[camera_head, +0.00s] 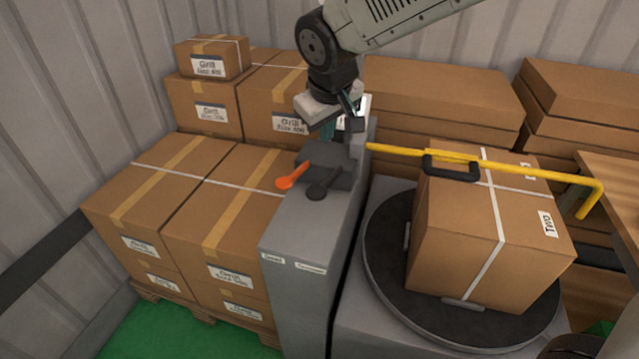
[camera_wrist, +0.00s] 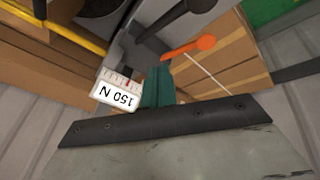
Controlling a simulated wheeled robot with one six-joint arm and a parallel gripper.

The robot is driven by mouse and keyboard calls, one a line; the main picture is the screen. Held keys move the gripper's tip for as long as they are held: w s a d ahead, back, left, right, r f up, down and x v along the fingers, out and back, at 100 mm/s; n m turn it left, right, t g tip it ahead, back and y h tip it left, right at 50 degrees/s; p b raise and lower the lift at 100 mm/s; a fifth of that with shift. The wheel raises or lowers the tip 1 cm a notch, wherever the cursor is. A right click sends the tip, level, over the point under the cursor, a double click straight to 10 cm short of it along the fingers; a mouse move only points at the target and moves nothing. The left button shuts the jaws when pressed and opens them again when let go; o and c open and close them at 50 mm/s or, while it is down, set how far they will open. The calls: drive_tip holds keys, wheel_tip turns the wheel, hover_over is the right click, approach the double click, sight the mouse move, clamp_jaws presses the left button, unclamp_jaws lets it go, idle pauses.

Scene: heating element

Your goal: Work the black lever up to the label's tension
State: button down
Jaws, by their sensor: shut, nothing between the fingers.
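The black lever (camera_head: 318,190) sticks out from the dark head of the grey machine post, its knob beside the orange lever (camera_head: 293,177). In the wrist view the black lever (camera_wrist: 170,24) is at the top and the orange lever (camera_wrist: 190,47) lies below it. A white gauge plate (camera_wrist: 117,92) with scale marks reads "150 N". The carton (camera_head: 460,235) has a label (camera_head: 547,224) reading "Two". My gripper (camera_head: 338,122) is shut and empty above and behind the machine head. Its teal fingers (camera_wrist: 158,86) show beside the gauge plate, apart from the black lever's knob.
The carton stands on a round dark turntable (camera_head: 385,282). A yellow bar (camera_head: 400,151) reaches from the post across the carton's top. Cartons (camera_head: 190,215) on a pallet fill the left, and more stacks stand behind. Green floor (camera_head: 150,335) shows at the front left.

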drive_tip(key=s+f, duration=0.1)
drive_tip(key=f, duration=0.3)
drive_tip(key=s+a+f, duration=0.1)
drive_tip(key=f, duration=0.1)
drive_tip(key=shift+s+f, duration=0.35)
drive_tip(key=shift+f, duration=0.1)
idle(1.7)
drive_tip(key=shift+s+f, duration=0.2)
drive_tip(key=shift+f, duration=0.05)
